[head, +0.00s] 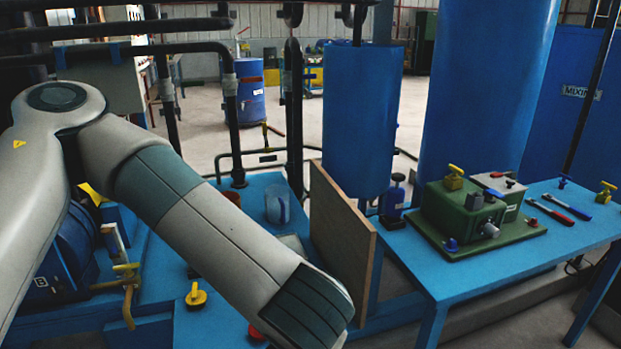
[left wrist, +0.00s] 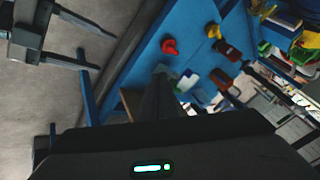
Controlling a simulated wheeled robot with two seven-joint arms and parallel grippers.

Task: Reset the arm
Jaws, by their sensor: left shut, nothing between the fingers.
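My left arm (head: 215,215) reaches across the head view from the left, bent at the elbow. Its gripper is below the frame there. In the left wrist view my left gripper (left wrist: 161,75) is shut and empty, its dark fingers above the blue bench (left wrist: 135,80). My right gripper (left wrist: 92,42) shows at the upper left of that view, over the grey floor, with its two fingers apart and nothing visible between them. In the head view the right arm does not show.
A brown upright board (head: 342,225) stands beside the left bench. A blue table (head: 490,268) at right holds a green box (head: 460,212) and red and blue tools. A yellow knob (head: 196,296) and a red knob (head: 257,334) are close to my left arm. Blue tanks stand behind.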

